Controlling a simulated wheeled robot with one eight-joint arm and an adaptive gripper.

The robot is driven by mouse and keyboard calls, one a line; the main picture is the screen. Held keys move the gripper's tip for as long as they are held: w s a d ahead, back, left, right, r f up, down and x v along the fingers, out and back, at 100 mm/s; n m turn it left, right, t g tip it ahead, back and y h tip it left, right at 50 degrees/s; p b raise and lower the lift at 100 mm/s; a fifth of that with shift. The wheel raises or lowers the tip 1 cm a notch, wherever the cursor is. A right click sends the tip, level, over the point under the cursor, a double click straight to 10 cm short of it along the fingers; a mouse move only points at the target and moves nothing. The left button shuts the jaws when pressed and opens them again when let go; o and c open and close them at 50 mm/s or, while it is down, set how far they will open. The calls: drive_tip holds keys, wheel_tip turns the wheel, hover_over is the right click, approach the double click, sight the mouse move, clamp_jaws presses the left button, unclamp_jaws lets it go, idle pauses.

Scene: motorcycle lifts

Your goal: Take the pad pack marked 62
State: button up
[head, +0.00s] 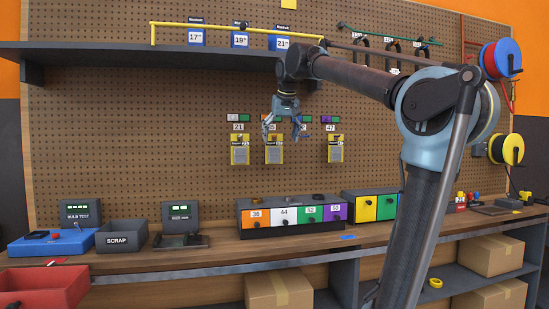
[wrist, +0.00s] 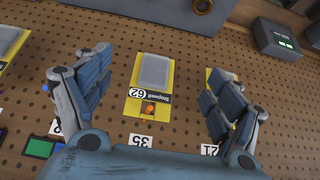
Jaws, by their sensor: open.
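The pad pack marked 62 (wrist: 154,72) hangs on the pegboard, a yellow card with a grey pad, upside down in the wrist view. It lies between the two fingers of my gripper (wrist: 160,64), and neither finger visibly touches it. In the head view my open gripper (head: 284,126) is in front of the middle hanging pack (head: 274,151), whose number I cannot read there. A tag reading 35 (wrist: 140,141) is on the board beside the pack's hook end. My right finger partly hides another yellow pack in the wrist view.
Other yellow packs hang under the tags 21 (head: 240,151) and 47 (head: 335,150). A shelf (head: 150,55) juts out at upper left. Below, the bench holds a scrap bin (head: 121,238), a bulb tester (head: 80,212) and a drawer block (head: 290,228).

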sight(274, 136)
drive_tip(key=w+a, duration=0.1)
drive_tip(key=w, duration=0.5)
drive_tip(key=w+a, duration=0.1)
drive_tip(key=w, duration=0.2)
drive_tip(key=shift+w+a, duration=0.25)
drive_tip(key=shift+a, duration=0.1)
drive_tip(key=x, duration=0.5)
drive_tip(key=shift+c, duration=0.2)
drive_tip(key=c, duration=1.2)
